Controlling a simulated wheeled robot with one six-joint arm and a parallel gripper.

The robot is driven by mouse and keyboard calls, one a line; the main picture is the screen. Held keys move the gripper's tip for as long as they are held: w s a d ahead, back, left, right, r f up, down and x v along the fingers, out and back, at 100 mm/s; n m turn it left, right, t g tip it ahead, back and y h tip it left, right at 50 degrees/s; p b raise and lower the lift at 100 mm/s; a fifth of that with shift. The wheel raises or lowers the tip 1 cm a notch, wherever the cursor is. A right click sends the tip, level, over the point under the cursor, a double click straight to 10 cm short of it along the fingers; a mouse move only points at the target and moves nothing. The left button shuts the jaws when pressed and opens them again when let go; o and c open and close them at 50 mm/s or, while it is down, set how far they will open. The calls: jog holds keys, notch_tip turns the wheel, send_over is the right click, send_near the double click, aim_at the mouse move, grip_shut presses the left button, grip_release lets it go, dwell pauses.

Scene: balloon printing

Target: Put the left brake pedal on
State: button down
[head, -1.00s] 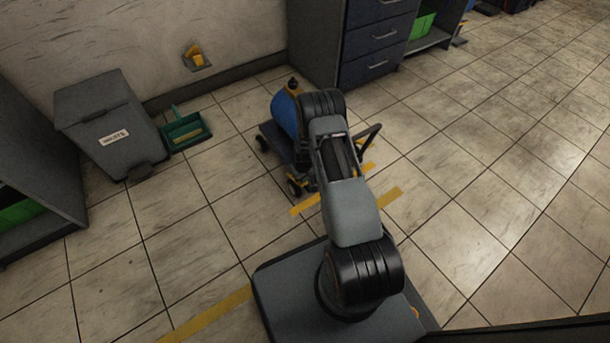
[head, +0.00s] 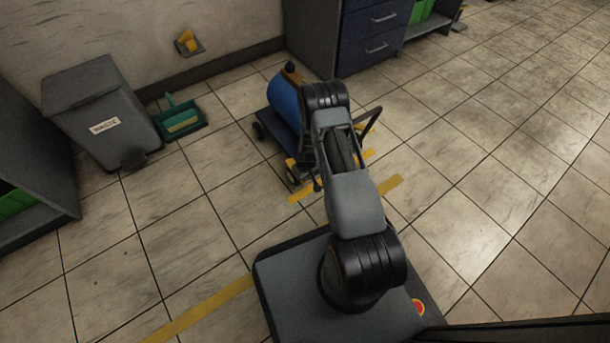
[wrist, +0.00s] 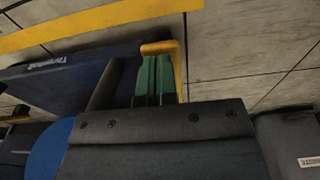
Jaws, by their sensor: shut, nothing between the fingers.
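A low dark trolley (head: 273,146) carrying a blue tank (head: 283,103) stands on the floor beyond my arm. Yellow parts (head: 291,168) show by its near caster, partly behind my arm. In the wrist view, a bent yellow bar (wrist: 181,72), which looks like a brake pedal, lies across and beside the tips of my gripper (wrist: 153,62). I cannot tell whether it is the left one or whether the fingers touch it. My gripper has green fingers held together, with nothing between them. In the head view my arm hides the gripper.
A grey waste bin (head: 103,120) and a green dustpan (head: 180,121) stand left of the trolley. A dark cabinet (head: 370,38) stands behind it. Yellow tape (head: 205,308) marks the floor. The tiles at right are clear.

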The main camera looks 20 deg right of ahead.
jog(key=shift+d+f, duration=0.1)
jog(key=shift+f, duration=0.1)
dwell(0.4)
jog(key=shift+r, duration=0.1)
jog(key=r+p, duration=0.2)
jog(key=r, duration=0.1)
jog(key=r+p, duration=0.1)
jog(key=r, duration=0.1)
jog(key=shift+s+d, duration=0.1)
jog(key=shift+s, duration=0.25)
jog(key=s+d+r+p, duration=0.1)
jog(key=s+r+p, duration=0.1)
jog(key=s+r, duration=0.3)
jog(key=shift+s+r+p, duration=0.2)
jog(key=shift+r+p, duration=0.1)
jog(key=shift+r, duration=0.7)
